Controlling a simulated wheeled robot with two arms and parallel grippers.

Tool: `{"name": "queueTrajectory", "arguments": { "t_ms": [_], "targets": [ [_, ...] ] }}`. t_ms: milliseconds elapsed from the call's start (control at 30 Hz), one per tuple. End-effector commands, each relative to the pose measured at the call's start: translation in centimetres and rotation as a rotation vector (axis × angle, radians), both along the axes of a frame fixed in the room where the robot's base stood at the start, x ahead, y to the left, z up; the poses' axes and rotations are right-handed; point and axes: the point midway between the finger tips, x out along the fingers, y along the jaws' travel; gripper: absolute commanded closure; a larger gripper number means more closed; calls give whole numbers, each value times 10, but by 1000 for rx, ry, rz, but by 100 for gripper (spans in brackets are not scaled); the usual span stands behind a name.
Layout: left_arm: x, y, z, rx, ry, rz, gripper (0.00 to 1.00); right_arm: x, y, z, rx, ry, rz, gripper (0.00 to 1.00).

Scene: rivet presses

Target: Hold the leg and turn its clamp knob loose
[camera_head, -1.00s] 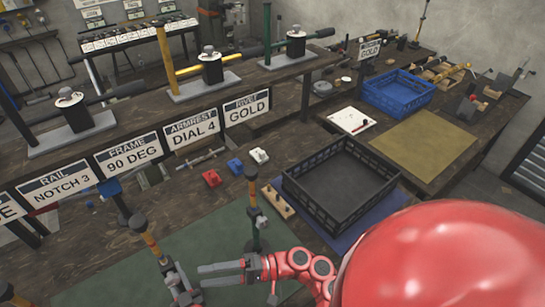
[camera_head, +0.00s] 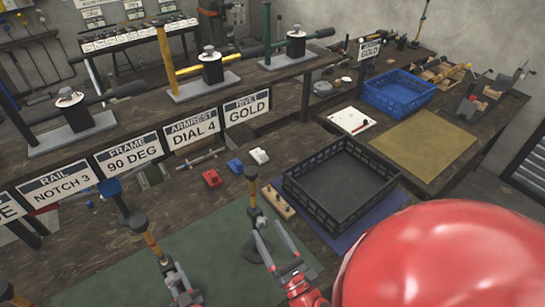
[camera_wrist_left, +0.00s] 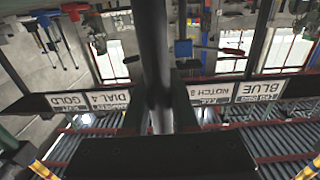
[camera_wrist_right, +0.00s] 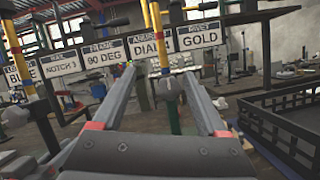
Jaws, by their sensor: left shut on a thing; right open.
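One leg (camera_head: 252,190), with a yellow upper tube, a grey collar and a dark lower part, stands upright on a round base on the green mat (camera_head: 210,262). My right gripper (camera_head: 268,226) is open beside its collar. In the right wrist view the dark clamp knob (camera_wrist_right: 167,88) shows between the spread fingers, which do not visibly press on it. A second leg (camera_head: 151,243), with a black and yellow tube, stands left. My left gripper (camera_head: 170,270) is at its lower part. In the left wrist view a grey tube (camera_wrist_left: 155,65) is between the closed fingers.
A black crate (camera_head: 340,185) on a blue mat stands right of the legs. A wooden block with pegs (camera_head: 278,202) lies between. Red (camera_head: 212,178) and white (camera_head: 259,156) small parts lie behind. A sign rail crosses the back. A blue crate (camera_head: 398,92) is far right.

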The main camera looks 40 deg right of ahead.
Motion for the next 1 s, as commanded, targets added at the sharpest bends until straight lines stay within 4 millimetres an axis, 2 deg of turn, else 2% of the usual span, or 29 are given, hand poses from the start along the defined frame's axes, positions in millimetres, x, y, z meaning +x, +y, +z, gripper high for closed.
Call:
{"name": "queueTrajectory", "arguments": {
  "t_ms": [267, 500, 700, 1000],
  "targets": [
    [0, 0, 1, 0, -1, 1, 100, -3, -30, -53, 9, 194, -133, 24],
    [0, 0, 1, 0, -2, 1, 100, 0, -44, -94, -106, 356, -209, 24],
    [0, 0, 1, 0, -2, 1, 100, -2, -51, -109, -156, 419, -240, 24],
    [0, 0, 1, 0, -2, 1, 100, -2, -52, -112, -165, 429, -246, 24]
  ]
}}
